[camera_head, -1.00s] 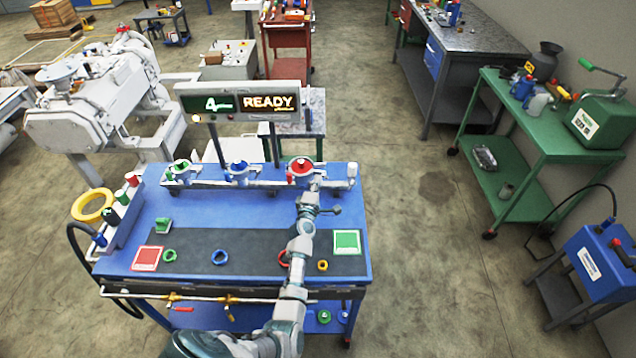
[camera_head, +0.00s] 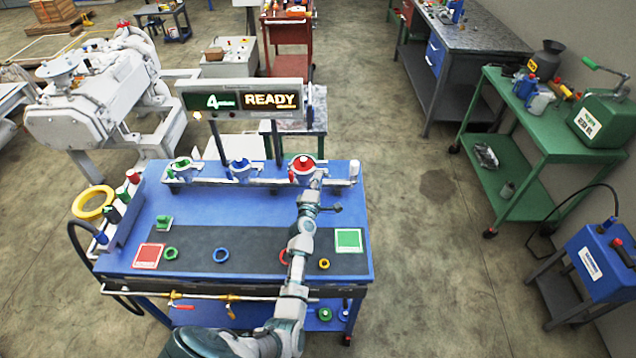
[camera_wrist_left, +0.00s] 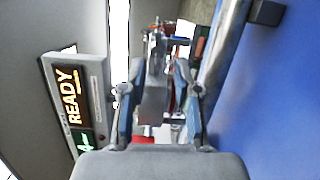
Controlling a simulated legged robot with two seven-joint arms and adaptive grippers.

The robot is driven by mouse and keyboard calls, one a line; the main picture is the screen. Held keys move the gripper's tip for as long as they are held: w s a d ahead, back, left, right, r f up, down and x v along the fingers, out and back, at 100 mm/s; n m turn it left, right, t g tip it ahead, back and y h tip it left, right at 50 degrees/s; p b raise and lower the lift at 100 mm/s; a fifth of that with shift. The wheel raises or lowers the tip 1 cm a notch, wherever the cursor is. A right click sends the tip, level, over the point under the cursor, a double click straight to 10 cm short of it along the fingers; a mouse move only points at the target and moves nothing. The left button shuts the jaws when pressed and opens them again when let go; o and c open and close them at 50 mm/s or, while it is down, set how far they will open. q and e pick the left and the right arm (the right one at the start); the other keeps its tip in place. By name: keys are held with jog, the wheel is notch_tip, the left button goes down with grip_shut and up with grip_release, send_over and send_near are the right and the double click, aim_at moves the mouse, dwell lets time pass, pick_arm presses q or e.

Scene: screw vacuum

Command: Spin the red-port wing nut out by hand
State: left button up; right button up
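The red-capped port (camera_head: 303,168) is at the right of the pipe rail along the back of the blue bench (camera_head: 185,210). My left arm reaches over the bench to it, and my left gripper (camera_head: 317,182) is right beside the port's front. The wing nut is too small and covered to make out in the head view. In the left wrist view, the two fingers of my left gripper (camera_wrist_left: 158,85) stand apart with a grey metal part (camera_wrist_left: 152,102) between them. Whether they press on it is unclear. Red shows behind. My right gripper is in neither view.
A blue port (camera_head: 239,170) and a green port (camera_head: 181,168) share the rail. Coloured rings lie on the dark mat (camera_head: 195,240), between a red square (camera_head: 148,256) and a green square (camera_head: 348,240). The display (camera_head: 240,101) behind reads "4" and "READY".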

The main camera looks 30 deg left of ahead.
pick_arm(q)
jog(key=v, duration=1.2)
jog(key=shift+f, duration=0.15)
